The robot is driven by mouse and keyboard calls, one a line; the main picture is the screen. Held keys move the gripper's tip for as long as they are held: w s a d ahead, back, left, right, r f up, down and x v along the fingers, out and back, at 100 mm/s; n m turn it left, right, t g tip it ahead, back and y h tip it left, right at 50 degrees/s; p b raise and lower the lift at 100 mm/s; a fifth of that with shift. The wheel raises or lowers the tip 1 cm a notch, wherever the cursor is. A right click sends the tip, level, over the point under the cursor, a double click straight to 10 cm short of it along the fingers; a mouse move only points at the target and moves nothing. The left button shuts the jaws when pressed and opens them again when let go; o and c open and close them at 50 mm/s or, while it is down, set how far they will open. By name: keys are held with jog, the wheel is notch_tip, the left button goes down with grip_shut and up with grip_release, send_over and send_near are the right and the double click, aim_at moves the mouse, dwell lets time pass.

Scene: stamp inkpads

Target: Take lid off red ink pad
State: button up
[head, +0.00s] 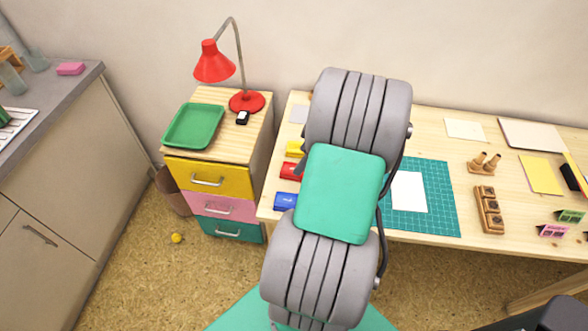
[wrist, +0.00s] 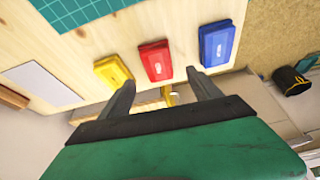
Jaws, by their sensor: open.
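The red ink pad (wrist: 156,62) lies on the wooden desk between a yellow pad and a blue pad in the wrist view, and its lid looks shut on it. It is partly hidden by my arm in the head view, where the red pad (head: 291,171) shows at the desk's left side. My gripper (wrist: 161,88) is open and empty in the wrist view, with its two fingers apart on either side of the red pad's near end. I cannot tell its height above the desk. In the head view my arm hides the gripper.
A yellow pad (wrist: 113,72) and a blue pad (wrist: 217,43) lie close beside the red one. A green cutting mat (head: 431,201) with white paper is to the right. A drawer cabinet (head: 212,181) with a green tray (head: 194,126) and red lamp (head: 213,62) stands left.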

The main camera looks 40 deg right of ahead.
jog(key=p+x, duration=0.1)
jog(key=x, duration=0.4)
jog(key=shift+w+d+f, duration=0.1)
jog(key=shift+w+f, duration=0.05)
jog(key=shift+f, duration=0.2)
jog(key=c, duration=1.4)
